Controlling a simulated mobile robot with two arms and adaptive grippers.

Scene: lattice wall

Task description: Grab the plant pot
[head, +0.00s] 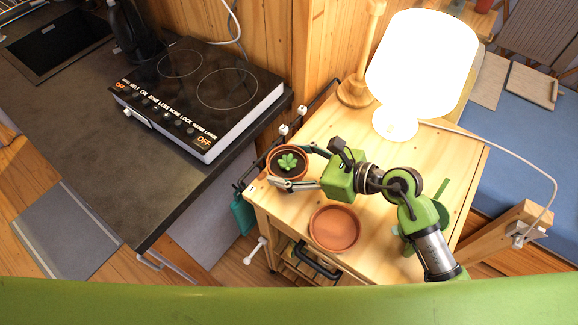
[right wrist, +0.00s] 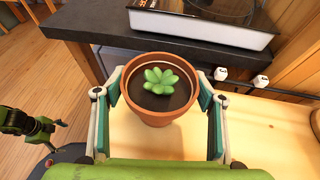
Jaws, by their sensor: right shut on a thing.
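The plant pot (head: 287,173) is a round terracotta pot with dark soil and a small green succulent. In the head view it is at the left corner of the wooden cart top. My right gripper (head: 297,168) reaches it from the right, with one finger on each side of it. In the right wrist view the pot (right wrist: 155,118) is upright between the two fingers of the gripper (right wrist: 160,105), which is shut on it. I cannot tell whether its base touches the wood.
A terracotta saucer (head: 335,228) lies on the cart top (head: 380,256) near the pot. A lit white lamp (head: 420,65) stands at the back. A dark counter (head: 75,140) with a two-ring cooktop (head: 200,90) is at left, across a gap.

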